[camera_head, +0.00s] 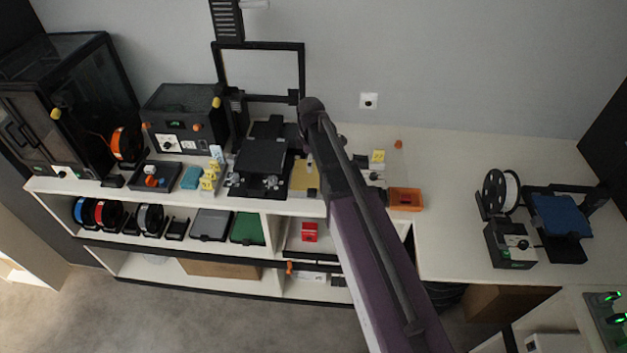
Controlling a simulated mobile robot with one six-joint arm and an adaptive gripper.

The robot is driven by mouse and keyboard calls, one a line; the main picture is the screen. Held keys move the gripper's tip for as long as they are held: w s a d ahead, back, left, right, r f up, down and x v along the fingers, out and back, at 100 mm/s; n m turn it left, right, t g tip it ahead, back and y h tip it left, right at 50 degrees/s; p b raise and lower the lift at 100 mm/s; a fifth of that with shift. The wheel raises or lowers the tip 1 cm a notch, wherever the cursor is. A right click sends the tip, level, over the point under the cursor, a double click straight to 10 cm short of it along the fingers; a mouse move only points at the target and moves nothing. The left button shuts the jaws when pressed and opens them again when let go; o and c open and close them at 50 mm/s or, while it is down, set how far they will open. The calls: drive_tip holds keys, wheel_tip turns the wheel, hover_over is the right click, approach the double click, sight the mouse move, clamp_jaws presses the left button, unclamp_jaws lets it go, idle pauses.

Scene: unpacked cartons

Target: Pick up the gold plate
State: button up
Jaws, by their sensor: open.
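A flat gold plate (304,178) lies on the white bench, just right of the black printer bed (263,157). My arm passes close to its right side and may cover part of it. A small pale piece shows at the plate's upper edge; I cannot tell what it is. My arm rises from the lower right to a dark rounded joint above and behind the plate. I cannot make out my gripper or its fingers; they seem hidden behind the arm.
A black printer frame (259,45) stands behind the bed. Small yellow parts (210,178) are at its left. An orange tray (405,199) sits right of my arm. Shelves below hold spools and a green plate (248,228).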

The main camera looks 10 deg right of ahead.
drive_tip(key=shift+f, duration=0.15)
drive_tip(key=b, duration=0.9)
hover_over(312, 191)
wheel_tip(312, 191, down, 8)
drive_tip(key=shift+a+f, duration=0.1)
drive_tip(key=shift+f, duration=0.1)
idle(0.4)
drive_tip(key=shift+w+f+b, duration=0.1)
drive_tip(key=shift+f+b, duration=2.3)
drive_tip(key=shift+f, duration=0.2)
clamp_jaws()
